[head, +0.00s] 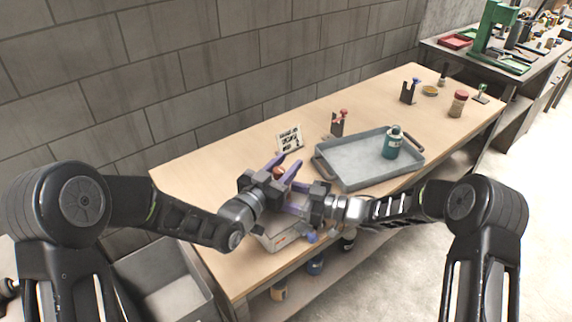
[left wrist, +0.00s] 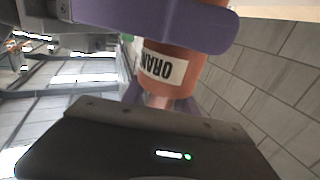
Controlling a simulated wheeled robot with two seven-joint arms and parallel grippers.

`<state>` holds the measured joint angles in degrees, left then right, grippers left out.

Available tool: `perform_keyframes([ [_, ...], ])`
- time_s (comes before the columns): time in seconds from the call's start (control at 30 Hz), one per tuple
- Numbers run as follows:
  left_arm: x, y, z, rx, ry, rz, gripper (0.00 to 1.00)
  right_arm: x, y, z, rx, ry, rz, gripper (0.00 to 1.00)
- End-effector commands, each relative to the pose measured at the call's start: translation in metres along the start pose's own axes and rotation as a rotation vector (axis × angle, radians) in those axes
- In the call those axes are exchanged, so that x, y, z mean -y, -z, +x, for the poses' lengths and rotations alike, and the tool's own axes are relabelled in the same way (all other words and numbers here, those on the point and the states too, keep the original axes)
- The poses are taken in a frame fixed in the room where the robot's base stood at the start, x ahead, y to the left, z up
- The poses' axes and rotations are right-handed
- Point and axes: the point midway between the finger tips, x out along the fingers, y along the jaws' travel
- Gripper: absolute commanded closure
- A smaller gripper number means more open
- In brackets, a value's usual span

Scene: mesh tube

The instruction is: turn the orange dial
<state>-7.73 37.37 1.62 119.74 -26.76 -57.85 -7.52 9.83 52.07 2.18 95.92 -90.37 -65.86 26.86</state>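The orange dial (left wrist: 180,64) fills the middle of the left wrist view as an orange cylinder with a white label of black letters, partly cut off. In the head view a small orange-red part (head: 278,172) shows between the purple fingers of my left gripper (head: 281,168). In the left wrist view one purple finger crosses in front of the dial, so contact cannot be told. The grey device box (head: 277,238) sits under both grippers, mostly hidden. My right gripper (head: 297,198) is beside the left one, with its purple fingers apart over the box. A blue knob (head: 312,237) shows at the box's front.
A grey tray (head: 345,178) with a teal bottle (head: 392,145) lies to the right. A printed card (head: 289,139) and a dark holder (head: 337,124) stand behind. The table (head: 210,170) is clear at the left; jars stand on the shelf below.

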Motion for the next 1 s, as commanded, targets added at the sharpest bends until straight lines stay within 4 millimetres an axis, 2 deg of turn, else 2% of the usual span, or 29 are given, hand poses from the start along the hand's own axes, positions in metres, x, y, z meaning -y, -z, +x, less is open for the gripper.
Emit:
perform_keyframes([
  [0.17,0.001,0.0,0.0,0.001,0.001,0.0,0.52,0.0,0.0,0.0,0.0,0.0,0.0,0.95],
  [0.4,0.001,-0.001,-0.001,0.001,0.001,-0.001,0.52,0.0,0.0,0.0,0.0,0.0,0.0,0.95],
  [0.57,0.002,-0.001,-0.01,0.002,0.002,-0.001,0.52,0.0,0.0,0.0,0.0,0.0,0.0,0.95],
  [0.77,0.002,0.0,-0.041,0.002,0.003,-0.001,0.52,0.0,0.0,0.0,0.0,0.0,0.0,0.95],
  [1.0,0.002,0.0,-0.091,0.002,0.003,-0.001,0.52,0.0,0.0,0.0,-0.001,0.0,0.0,0.95],
])
